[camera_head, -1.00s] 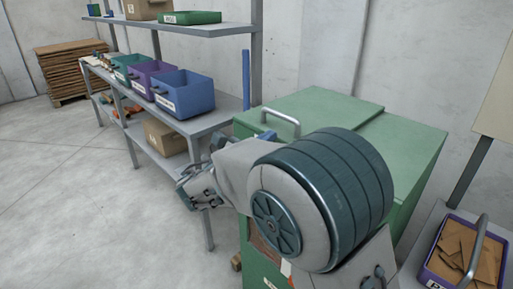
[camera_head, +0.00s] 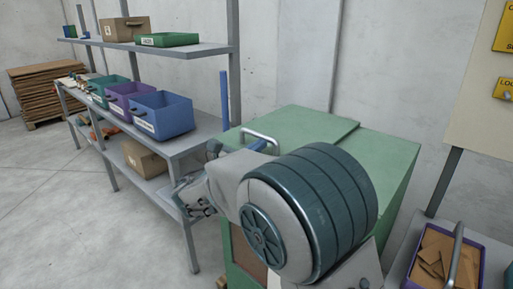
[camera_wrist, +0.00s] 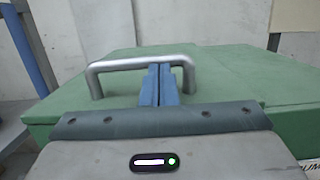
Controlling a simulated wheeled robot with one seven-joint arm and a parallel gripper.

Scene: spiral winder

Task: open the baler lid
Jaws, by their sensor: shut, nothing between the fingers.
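The baler is a green box whose flat lid (camera_head: 305,126) is closed. A silver bar handle (camera_head: 258,132) stands on the lid near its left edge. In the wrist view the handle (camera_wrist: 120,64) arches over the green lid (camera_wrist: 220,75). My gripper (camera_wrist: 161,68) has its two blue fingers pressed together, with nothing between them. The fingertips overlap the lower edge of the handle's bar in the wrist view; I cannot tell whether they touch it. In the head view my arm covers the baler's front and most of my gripper (camera_head: 261,145).
A grey shelf bench (camera_head: 190,143) with a blue bin (camera_head: 162,116), a purple bin and a teal bin stands left of the baler. A purple crate of cardboard scraps (camera_head: 436,262) is at the lower right. A wall stands behind. Open floor lies at the left.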

